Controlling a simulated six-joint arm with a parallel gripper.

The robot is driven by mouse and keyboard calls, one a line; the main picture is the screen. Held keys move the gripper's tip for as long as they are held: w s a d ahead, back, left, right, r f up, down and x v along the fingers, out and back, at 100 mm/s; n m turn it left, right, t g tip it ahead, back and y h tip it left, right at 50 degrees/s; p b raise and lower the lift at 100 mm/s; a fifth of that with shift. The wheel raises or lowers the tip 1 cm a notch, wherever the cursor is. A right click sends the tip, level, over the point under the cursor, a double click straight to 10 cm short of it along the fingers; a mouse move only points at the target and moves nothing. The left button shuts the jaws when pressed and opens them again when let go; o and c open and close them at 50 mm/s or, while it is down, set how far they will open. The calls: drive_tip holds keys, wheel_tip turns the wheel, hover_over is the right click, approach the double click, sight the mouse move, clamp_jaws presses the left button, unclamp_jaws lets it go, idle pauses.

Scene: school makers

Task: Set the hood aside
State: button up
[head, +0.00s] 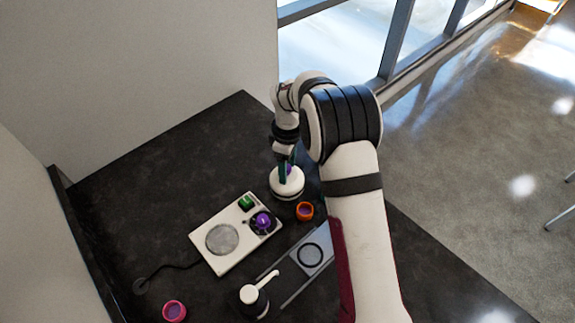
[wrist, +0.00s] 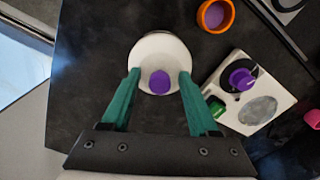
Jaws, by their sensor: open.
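The hood, a round white cover with a purple knob on top, sits on the dark tabletop near its back right edge in the head view (head: 288,187). In the wrist view the hood (wrist: 160,50) lies straight below my gripper (wrist: 159,74). My gripper is open, with one green finger on each side of the purple knob and a gap to it on both sides. In the head view my gripper (head: 287,167) points down over the hood and partly hides the knob. How far the fingertips are above the white top is hard to tell.
A white device (head: 213,225) with a grey disc, a purple knob and a green switch stands left of the hood. An orange cup (head: 305,211) is close in front. A grey rail plate (head: 318,252), a white-handled tool (head: 250,295) and a pink cup (head: 174,311) lie nearer. The back left tabletop is clear.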

wheel_tip(320, 180, up, 12)
drive_tip(key=r, duration=0.1)
drive_tip(key=s+d+r+m, duration=0.3)
drive_tip(key=s, duration=0.2)
drive_tip(key=s+d+m+y, duration=0.1)
drive_tip(key=s+d+m, duration=0.2)
drive_tip(key=s+m, duration=0.5)
drive_tip(key=s+d+m, duration=0.2)
drive_tip(key=s+m, duration=0.6)
drive_tip(key=s, duration=1.2)
drive_tip(key=shift+s+d+m+y, duration=0.25)
drive_tip(key=shift+d+m+y, duration=0.15)
